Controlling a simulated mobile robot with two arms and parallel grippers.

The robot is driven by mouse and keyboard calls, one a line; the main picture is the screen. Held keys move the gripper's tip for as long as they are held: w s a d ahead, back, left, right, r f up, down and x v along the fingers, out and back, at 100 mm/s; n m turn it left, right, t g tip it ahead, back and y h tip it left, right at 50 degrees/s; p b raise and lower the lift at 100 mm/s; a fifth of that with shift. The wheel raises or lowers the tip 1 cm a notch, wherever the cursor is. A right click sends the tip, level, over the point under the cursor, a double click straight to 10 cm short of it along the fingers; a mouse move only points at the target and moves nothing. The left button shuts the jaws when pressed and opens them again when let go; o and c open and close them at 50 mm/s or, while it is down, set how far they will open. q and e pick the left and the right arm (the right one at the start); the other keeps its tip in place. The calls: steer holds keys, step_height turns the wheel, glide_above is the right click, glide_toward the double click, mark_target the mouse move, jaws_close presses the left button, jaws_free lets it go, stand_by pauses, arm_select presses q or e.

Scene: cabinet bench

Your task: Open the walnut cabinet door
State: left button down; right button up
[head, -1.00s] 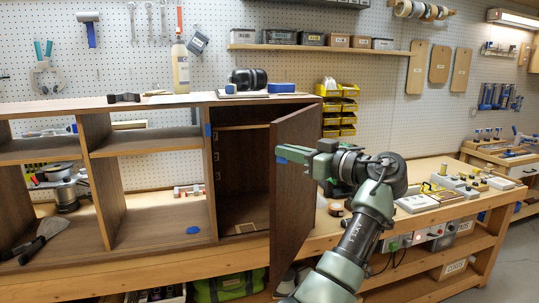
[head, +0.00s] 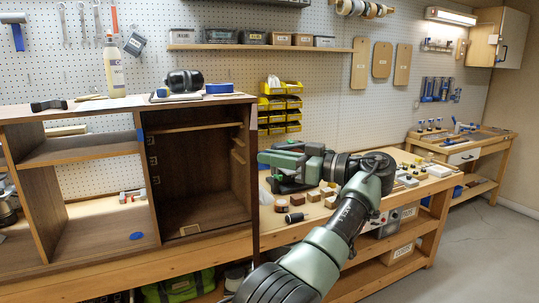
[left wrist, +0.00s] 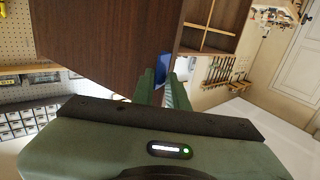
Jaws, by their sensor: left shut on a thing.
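The walnut cabinet (head: 200,215) stands on the bench at left in the head view. Its right compartment is open to view, with bare shelf strips inside. The cabinet door (head: 254,190) is seen almost edge-on at the compartment's right side, swung well outward. My left gripper (head: 264,158) is at the door's edge, shut on it. In the left wrist view the door (left wrist: 100,40) is a broad brown panel, and the fingers (left wrist: 164,88) close at its edge beside a blue patch (left wrist: 163,66). My right gripper is not in view.
Small wooden blocks and a dark cylinder (head: 294,217) lie on the bench near my arm. Yellow bins (head: 280,105) hang behind. A bottle (head: 114,68), headphones (head: 184,82) and a blue box (head: 219,88) stand on the cabinet top. Open floor (head: 460,250) lies at right.

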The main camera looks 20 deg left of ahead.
arm_select(q)
steer(key=shift+w+d+r, duration=0.15)
steer(key=shift+w+r, duration=0.15)
steer(key=shift+r, duration=0.2)
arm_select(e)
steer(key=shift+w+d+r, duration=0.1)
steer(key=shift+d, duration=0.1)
arm_select(q)
steer(key=c, duration=1.6)
jaws_free()
steer(key=shift+w, duration=0.1)
steer(key=shift+c, duration=0.2)
steer(key=shift+f, duration=0.35)
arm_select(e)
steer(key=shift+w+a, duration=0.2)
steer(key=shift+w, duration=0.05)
arm_select(q)
steer(key=shift+w+f, duration=0.15)
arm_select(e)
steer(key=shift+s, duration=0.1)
